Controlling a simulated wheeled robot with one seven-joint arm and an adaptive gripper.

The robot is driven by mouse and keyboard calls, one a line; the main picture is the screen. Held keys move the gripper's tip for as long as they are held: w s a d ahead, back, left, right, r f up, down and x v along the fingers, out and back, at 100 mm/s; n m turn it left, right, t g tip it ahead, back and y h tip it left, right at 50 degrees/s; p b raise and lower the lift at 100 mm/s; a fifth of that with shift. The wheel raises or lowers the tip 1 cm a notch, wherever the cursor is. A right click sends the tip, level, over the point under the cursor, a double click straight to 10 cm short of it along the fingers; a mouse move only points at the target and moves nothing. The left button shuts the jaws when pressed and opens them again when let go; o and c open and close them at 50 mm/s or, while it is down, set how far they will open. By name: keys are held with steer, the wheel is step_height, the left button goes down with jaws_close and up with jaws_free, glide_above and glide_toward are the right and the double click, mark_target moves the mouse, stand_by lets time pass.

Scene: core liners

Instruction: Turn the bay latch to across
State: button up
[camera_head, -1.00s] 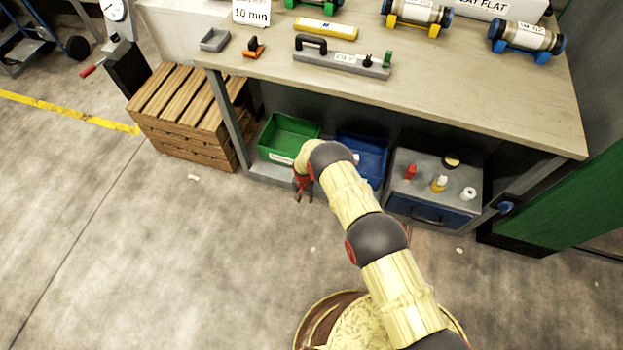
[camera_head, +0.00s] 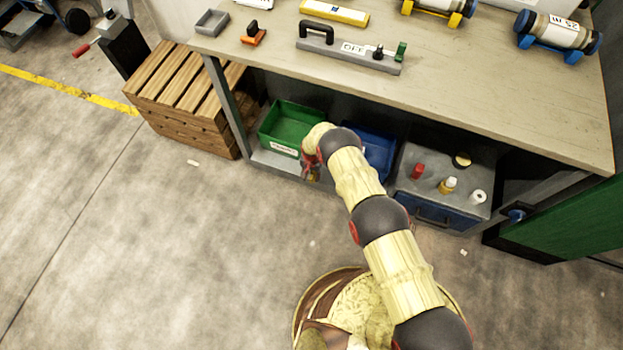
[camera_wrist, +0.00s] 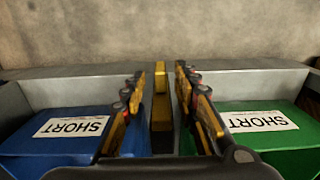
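In the wrist view a narrow yellow bar (camera_wrist: 160,112) stands between the blue bin and the green bin. It looks like the bay latch, though no label shows on it. It runs lengthwise, in line with the gap between the bins. My gripper (camera_wrist: 160,75) is open, with one finger on each side of the bar; a gap seems to show on both sides. In the head view my gripper (camera_head: 312,168) is low at the front of the shelf under the bench, by the green bin's right corner. My arm hides much of that spot and the latch there.
The green bin (camera_head: 272,129) and blue bin (camera_head: 380,143) sit on the low shelf. A grey cabinet (camera_head: 428,161) with small bottles stands to the right, a wooden crate (camera_head: 160,118) to the left. The bench top (camera_head: 480,95) overhangs the shelf. The floor in front is open.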

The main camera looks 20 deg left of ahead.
steer(key=shift+f+b, duration=0.3)
steer(key=shift+f, duration=0.85)
steer(key=shift+c, duration=1.1)
jaws_close()
